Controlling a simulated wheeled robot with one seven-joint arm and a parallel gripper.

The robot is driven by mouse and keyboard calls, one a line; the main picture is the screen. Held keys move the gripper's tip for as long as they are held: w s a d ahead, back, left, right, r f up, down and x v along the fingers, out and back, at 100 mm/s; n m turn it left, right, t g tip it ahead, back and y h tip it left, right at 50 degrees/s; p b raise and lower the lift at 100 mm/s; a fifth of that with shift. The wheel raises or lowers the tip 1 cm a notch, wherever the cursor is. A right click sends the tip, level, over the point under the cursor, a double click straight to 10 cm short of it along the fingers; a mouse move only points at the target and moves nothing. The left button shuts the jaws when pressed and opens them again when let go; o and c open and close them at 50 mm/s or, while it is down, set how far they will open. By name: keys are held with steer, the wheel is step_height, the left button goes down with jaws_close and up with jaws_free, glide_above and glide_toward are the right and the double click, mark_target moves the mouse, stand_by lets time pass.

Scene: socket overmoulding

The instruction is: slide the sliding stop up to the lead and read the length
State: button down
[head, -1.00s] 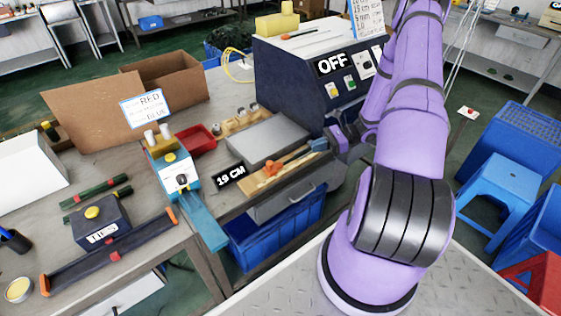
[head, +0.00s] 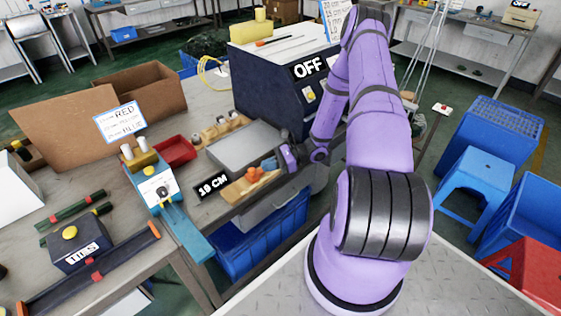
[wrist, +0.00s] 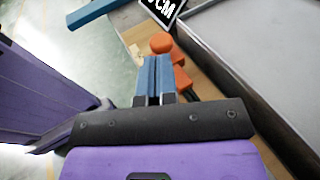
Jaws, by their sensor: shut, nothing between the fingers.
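The orange sliding stop (head: 258,174) sits on the wooden gauge board (head: 232,192) at the bench's front edge. In the wrist view its rounded knob (wrist: 160,43) shows just beyond my fingertips, with more orange (wrist: 182,82) beside the fingers on the right. My gripper (head: 270,164) is low over the board's right part, its blue fingers (wrist: 154,66) shut together and empty. I cannot tell whether they touch the stop. The length display (head: 212,186) at the board's left end seems to read 19 CM. I cannot make out the lead.
A grey metal slab (head: 243,146) lies directly behind the board. The dark machine (head: 268,90) marked OFF stands behind it. A blue and white device (head: 157,190) is to the left, beside a red tray (head: 176,151). A blue bin (head: 262,228) is below the bench edge.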

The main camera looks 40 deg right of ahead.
steer(key=shift+x, duration=1.05)
steer(key=a, duration=0.9)
steer(key=shift+s+a, duration=0.25)
steer(key=shift+a, duration=0.25)
steer(key=v, duration=1.4)
steer(key=shift+d, duration=0.4)
steer(key=shift+w+r, duration=0.1)
steer(key=shift+r, duration=0.05)
